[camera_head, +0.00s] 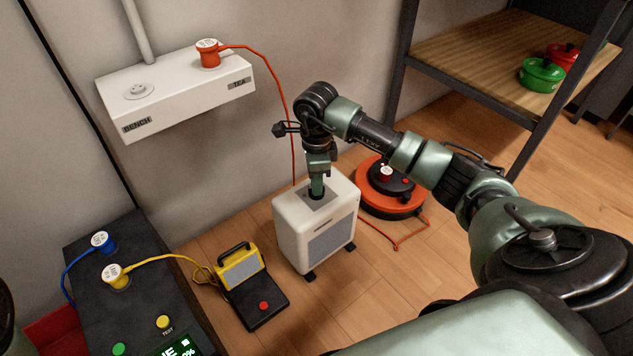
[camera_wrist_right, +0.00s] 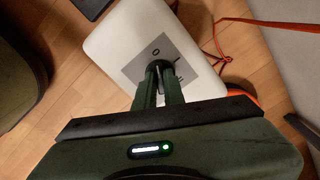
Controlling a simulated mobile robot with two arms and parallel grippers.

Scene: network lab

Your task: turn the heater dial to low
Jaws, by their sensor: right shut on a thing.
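The heater (camera_head: 298,235) is a white upright box with a grey front grille, standing on the floor against the wall. Its top carries a grey panel, also seen in the right wrist view (camera_wrist_right: 140,68), with small dark marks around a black dial (camera_wrist_right: 182,72). My right gripper (camera_head: 316,194) points straight down on the heater's top and is shut on the dial. It also shows in the right wrist view (camera_wrist_right: 161,70). The fingers cover most of the dial, so I cannot tell which mark it points to. My left gripper is not in view.
A red cable reel (camera_head: 374,203) sits right of the heater, its orange cord on the floor. A yellow work lamp (camera_head: 241,268) stands to the left, beside a dark console (camera_head: 105,290). A white socket box (camera_head: 180,88) hangs above; shelving (camera_head: 470,60) stands back right.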

